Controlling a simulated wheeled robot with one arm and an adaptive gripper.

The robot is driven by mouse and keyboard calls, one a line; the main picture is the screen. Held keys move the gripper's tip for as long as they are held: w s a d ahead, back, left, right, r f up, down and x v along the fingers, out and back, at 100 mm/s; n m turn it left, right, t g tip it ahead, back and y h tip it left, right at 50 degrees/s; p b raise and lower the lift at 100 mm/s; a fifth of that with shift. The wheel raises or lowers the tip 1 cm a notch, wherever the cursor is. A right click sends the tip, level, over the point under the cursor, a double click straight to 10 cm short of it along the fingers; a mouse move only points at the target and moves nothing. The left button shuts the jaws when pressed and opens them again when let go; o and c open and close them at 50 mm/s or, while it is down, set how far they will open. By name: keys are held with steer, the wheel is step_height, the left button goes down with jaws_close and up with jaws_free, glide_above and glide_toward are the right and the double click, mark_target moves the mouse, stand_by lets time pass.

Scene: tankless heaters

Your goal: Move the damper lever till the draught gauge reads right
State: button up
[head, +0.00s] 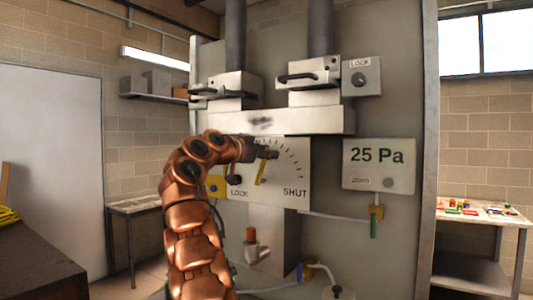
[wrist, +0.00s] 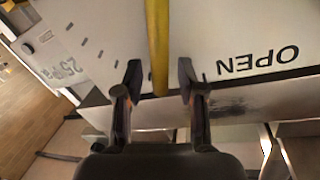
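The yellow damper lever (head: 260,174) stands out on a pale plate (head: 294,180) with an arc of tick marks. SHUT is printed at the plate's lower right; OPEN reads upside down in the wrist view. My gripper (head: 271,153) is at the lever's upper end. In the wrist view the lever (wrist: 157,40) runs between the two fingers of my gripper (wrist: 159,76), which are apart with a gap on each side. My wrist hides part of the plate in the head view. The draught gauge (head: 379,165) to the right reads 25 Pa.
A black LOCK knob (head: 235,180) sits at the plate's lower left. Another LOCK box (head: 361,77) and black-handled clamps (head: 308,74) are above. A pipe elbow (head: 255,247) sticks out below. A workbench (head: 482,215) with small coloured items stands at right.

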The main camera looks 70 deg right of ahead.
steer(key=shift+a, duration=0.15)
steer(key=v, duration=1.1)
steer(key=shift+w+a, duration=0.15)
steer(key=shift+a, duration=0.15)
stand_by(0.6)
